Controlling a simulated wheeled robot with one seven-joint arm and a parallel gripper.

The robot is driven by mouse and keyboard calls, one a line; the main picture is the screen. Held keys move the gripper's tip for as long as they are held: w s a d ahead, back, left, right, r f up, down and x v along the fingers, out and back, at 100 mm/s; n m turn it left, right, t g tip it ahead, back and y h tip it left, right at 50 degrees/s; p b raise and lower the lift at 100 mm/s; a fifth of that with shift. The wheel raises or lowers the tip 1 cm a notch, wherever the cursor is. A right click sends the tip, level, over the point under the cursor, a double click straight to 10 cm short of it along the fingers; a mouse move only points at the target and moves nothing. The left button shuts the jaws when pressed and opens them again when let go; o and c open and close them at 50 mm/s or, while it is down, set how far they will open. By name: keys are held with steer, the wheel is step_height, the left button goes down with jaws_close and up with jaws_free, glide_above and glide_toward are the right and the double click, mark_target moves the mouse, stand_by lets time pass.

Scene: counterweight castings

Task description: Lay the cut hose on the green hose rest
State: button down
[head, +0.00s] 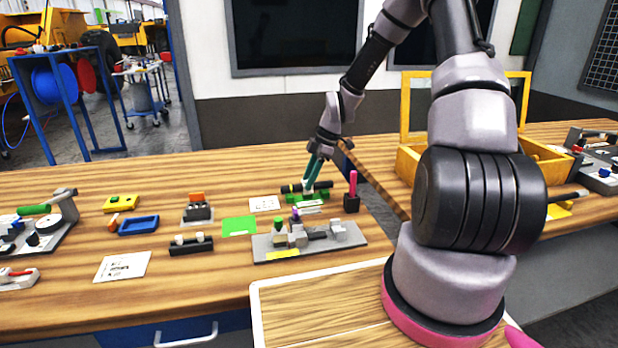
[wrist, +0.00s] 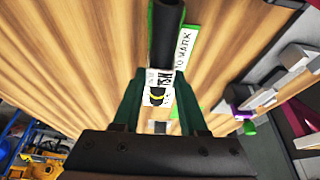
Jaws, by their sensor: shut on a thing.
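The cut hose (head: 322,185) is a short black tube with a yellow band, lying roughly level between the teal fingers of my gripper (head: 307,184). In the wrist view the hose (wrist: 165,35) runs up from between the fingers of my gripper (wrist: 158,100). The gripper is shut on it. The green hose rest (head: 293,198) is directly below the hose on the bench, partly hidden by it. Green edges of the rest (wrist: 151,20) show beside the hose in the wrist view. I cannot tell whether the hose touches the rest.
A grey fixture plate (head: 345,240) with metal blocks stands in front of the rest. A black holder with a pink stick (head: 352,190) is close on the right. A green mat (head: 238,226) and a white label card (head: 265,203) lie to the left. Bare wood is behind.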

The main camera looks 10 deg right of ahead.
steer(key=shift+f, duration=0.3)
steer(key=shift+c, duration=1.8)
jaws_free()
steer(key=shift+r, duration=3.5)
